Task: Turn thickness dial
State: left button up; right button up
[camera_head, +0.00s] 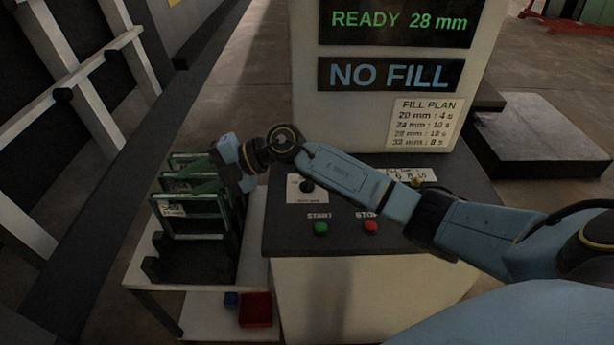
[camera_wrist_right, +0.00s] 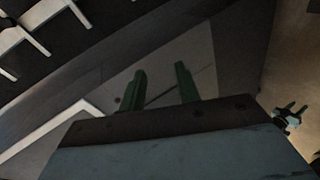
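A black dial knob (camera_head: 307,185) stands on a white plate at the left of the console's dark top. A second white plate with a yellow knob (camera_head: 417,181) lies partly behind my right arm, and its label is partly hidden. I cannot tell which one sets thickness.
The console carries a green START button (camera_head: 320,228), a red STOP button (camera_head: 370,227) and a screen (camera_head: 398,22) reading READY 28 mm. A NO FILL sign (camera_head: 389,75) is below it. Green labelled frames (camera_head: 183,208) stand on a side table; a red bin (camera_head: 256,309) is lower.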

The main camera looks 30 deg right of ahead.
jog(key=w+d+f+g+h, duration=0.25)
jog(key=d+h, duration=0.35)
jog(key=d, duration=0.3)
jog(key=r+m+g+h, duration=0.1)
jog(key=m+g+h, duration=0.2)
jog(key=h, duration=0.4)
send_over(307, 181)
notch_tip(307, 181, down, 12)
jog(key=shift+f+p, duration=0.25)
jog(key=shift+p, duration=0.15)
grip_shut()
